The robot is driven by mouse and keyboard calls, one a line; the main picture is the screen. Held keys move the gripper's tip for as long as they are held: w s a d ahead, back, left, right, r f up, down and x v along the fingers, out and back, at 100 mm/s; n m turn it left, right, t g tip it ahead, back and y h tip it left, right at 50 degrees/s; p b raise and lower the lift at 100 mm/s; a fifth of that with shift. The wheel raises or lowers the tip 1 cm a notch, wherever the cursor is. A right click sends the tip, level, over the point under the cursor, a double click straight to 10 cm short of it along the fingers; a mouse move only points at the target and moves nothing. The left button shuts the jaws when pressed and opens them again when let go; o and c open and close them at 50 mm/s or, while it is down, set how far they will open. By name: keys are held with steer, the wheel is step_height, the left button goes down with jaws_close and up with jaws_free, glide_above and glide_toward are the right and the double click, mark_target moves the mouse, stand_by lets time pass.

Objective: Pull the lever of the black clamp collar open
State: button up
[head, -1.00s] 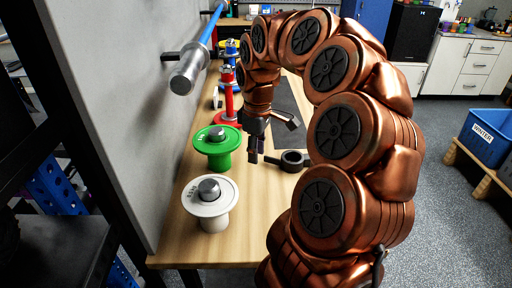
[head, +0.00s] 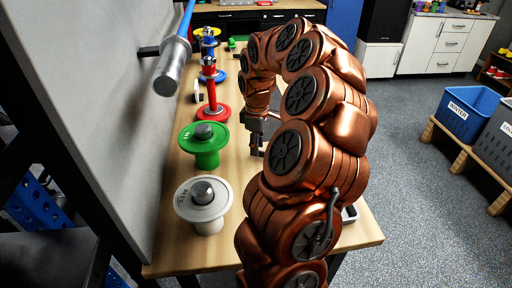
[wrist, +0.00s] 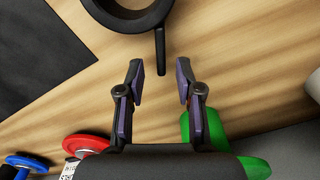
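The black clamp collar lies on the wooden bench; in the wrist view part of its ring (wrist: 118,22) shows at the top edge, cut off by the frame. Its thin dark lever (wrist: 160,52) points from the ring down toward my gripper (wrist: 160,82). My gripper is open, with one finger on each side of the lever's tip in the picture. No contact shows, and I cannot tell the height between fingers and lever. In the head view my gripper (head: 257,146) is low over the bench, and my arm hides the collar.
A green spool-like stand (head: 204,146) and a white one (head: 203,204) stand left of my gripper, with a red-based post (head: 212,110) behind. A grey wall and a bar with a metal end (head: 170,78) border the left. A dark mat (wrist: 40,55) lies beside the collar.

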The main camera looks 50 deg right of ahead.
steer(key=shift+a+f, duration=0.1)
steer(key=shift+f, duration=0.75)
jaws_close()
